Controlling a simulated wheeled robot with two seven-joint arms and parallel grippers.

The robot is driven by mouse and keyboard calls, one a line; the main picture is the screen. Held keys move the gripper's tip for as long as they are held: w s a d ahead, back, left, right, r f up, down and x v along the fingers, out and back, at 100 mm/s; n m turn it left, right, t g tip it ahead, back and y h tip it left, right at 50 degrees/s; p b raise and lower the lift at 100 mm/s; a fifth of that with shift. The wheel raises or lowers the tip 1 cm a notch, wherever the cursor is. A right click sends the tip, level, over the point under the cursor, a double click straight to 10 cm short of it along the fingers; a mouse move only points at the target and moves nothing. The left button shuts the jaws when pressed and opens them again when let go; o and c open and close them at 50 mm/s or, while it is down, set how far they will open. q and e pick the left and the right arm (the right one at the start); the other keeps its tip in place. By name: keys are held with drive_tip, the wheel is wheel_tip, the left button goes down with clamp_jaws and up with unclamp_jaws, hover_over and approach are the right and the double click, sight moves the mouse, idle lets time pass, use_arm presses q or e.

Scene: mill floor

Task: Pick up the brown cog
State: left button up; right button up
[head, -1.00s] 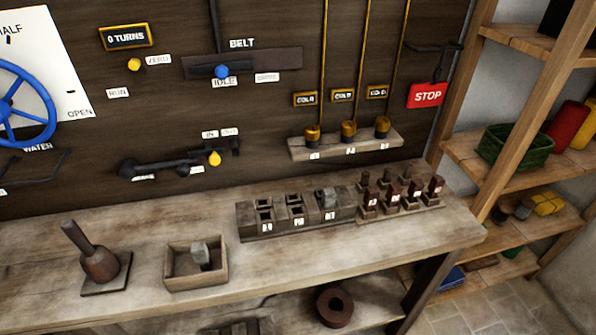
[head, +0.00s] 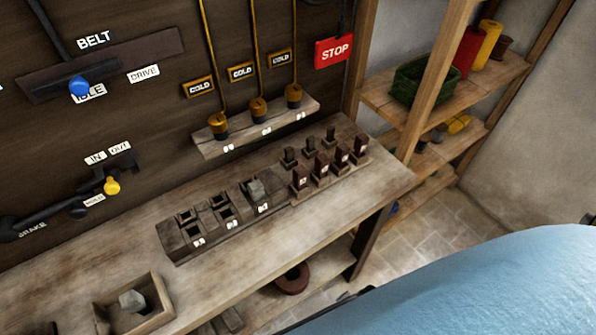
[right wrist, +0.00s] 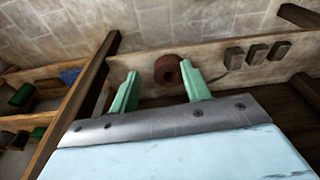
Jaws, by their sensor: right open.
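The brown cog (head: 293,278), a thick dark reddish-brown ring, lies on the lower shelf under the workbench in the head view. In the right wrist view the cog (right wrist: 168,70) shows between the tips of my right gripper (right wrist: 160,72), nearer the right-hand finger, which covers part of its edge. My right gripper's two green fingers are apart with nothing held. The cog seems to lie beyond the fingertips; I cannot tell how far. My left gripper is not in view.
The workbench (head: 245,255) overhangs the shelf, with a bench leg (head: 368,240) right of the cog. Several dark blocks (right wrist: 257,52) lie near the cog on the shelf. An open wooden box (head: 105,320) sits on the bench. Floor (head: 425,235) is clear towards the shelving.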

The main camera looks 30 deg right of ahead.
drive_tip(key=w+a+r+t+p, duration=0.1)
drive_tip(key=w+r, duration=0.2)
drive_tip(key=r, duration=0.7)
drive_tip(key=w+a+r+p, duration=0.1)
drive_tip(key=w+r, duration=0.3)
drive_tip(key=r, duration=0.6)
drive_tip(key=w+a+r+n+y, duration=0.1)
drive_tip(key=w+a+r+n, duration=0.1)
drive_tip(key=w+r, duration=0.1)
drive_tip(key=w+a+r+n+y, duration=0.1)
drive_tip(key=w+a+r+n, duration=0.1)
drive_tip(key=w+r+n, duration=0.1)
drive_tip(key=w+a+r+n+p, duration=0.1)
drive_tip(key=w+a+r+n, duration=0.1)
drive_tip(key=w+r+n, duration=0.1)
drive_tip(key=shift+w+a+r+y, duration=0.25)
drive_tip(key=shift+w+y, duration=0.15)
drive_tip(key=shift+w, duration=0.1)
drive_tip(key=w+d+r+n+g, duration=0.1)
drive_tip(key=w+r+n+g, duration=0.1)
drive_tip(key=w+r+n, duration=0.35)
drive_tip(key=n+g+h, duration=0.1)
drive_tip(key=n+h, duration=0.2)
drive_tip(key=n, duration=0.1)
approach(301, 169)
wheel_tip(301, 169, down, 5)
drive_tip(key=shift+w+r+p, duration=0.1)
drive_tip(key=shift+r+p, duration=0.1)
drive_tip(key=shift+p, duration=0.15)
drive_tip(key=shift+f, duration=2.8)
